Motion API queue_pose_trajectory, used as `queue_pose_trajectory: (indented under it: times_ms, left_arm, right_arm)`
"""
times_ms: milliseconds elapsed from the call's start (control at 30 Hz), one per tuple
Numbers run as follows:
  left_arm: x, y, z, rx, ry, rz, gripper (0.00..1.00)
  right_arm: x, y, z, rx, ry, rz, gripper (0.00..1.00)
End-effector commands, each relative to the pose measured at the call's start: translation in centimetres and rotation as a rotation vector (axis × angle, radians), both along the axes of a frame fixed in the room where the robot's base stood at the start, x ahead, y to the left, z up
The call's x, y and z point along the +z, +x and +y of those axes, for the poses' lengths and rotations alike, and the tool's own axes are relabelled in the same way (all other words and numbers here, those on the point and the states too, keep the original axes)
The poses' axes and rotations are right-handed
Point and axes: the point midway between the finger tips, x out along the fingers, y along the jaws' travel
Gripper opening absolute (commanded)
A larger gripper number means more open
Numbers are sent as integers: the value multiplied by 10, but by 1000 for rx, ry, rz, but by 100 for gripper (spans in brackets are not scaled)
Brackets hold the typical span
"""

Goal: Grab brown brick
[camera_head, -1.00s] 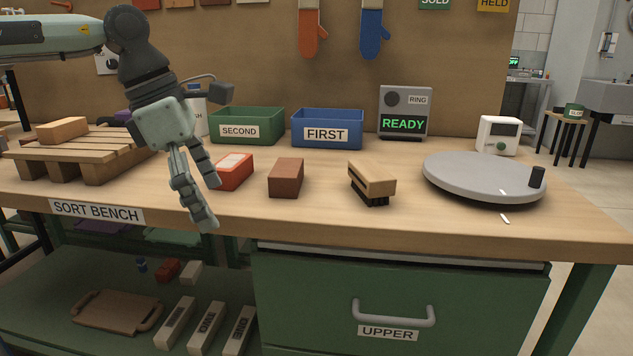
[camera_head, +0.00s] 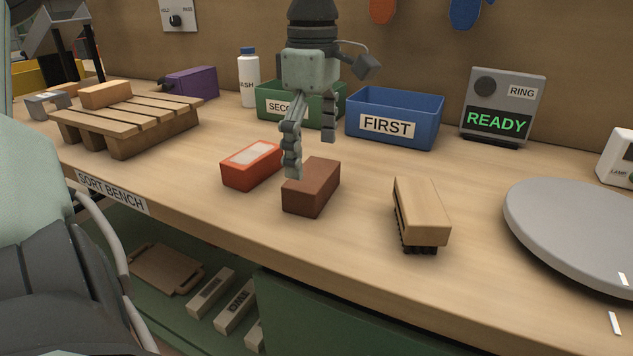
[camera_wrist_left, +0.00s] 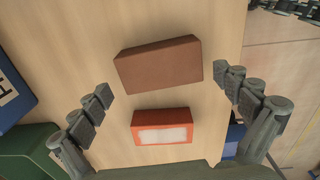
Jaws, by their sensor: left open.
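The brown brick (camera_head: 315,188) lies on the bench, between the red brick and a wooden brush. My left gripper (camera_head: 310,155) points down over it, its fingers spread, with one fingertip low by the brick's far left edge. In the left wrist view the brown brick (camera_wrist_left: 158,62) lies between the two open fingers of my gripper (camera_wrist_left: 164,82), with bare bench showing on both sides. It is not gripped; whether a fingertip touches it I cannot tell. My right gripper is not in view.
The red brick (camera_head: 250,165) with a pale top patch lies close on the left. The brush (camera_head: 420,212) and grey turntable (camera_head: 575,225) are to the right. Green SECOND (camera_head: 265,100) and blue FIRST (camera_head: 425,125) bins stand behind. A wooden pallet (camera_head: 150,140) is at left.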

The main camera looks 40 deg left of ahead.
Motion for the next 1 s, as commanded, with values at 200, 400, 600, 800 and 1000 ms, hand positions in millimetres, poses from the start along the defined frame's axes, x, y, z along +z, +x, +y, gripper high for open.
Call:
queue_pose_trajectory:
  times_ms: [200, 400, 600, 800, 1000]
  left_arm:
    - [-34, -3, 0, 0, -2, 3, 100]
    - [-47, -2, 1, 2, -1, 0, 100]
    - [-47, -2, 1, 2, -1, -1, 98]
    - [-47, -2, 1, 2, -1, -1, 73]
    - [-47, -2, 1, 2, -1, -1, 48]
  right_arm:
    - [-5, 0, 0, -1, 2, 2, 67]
    - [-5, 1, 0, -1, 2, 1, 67]
    - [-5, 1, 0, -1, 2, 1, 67]
    - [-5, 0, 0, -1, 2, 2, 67]
    - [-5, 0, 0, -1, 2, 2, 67]
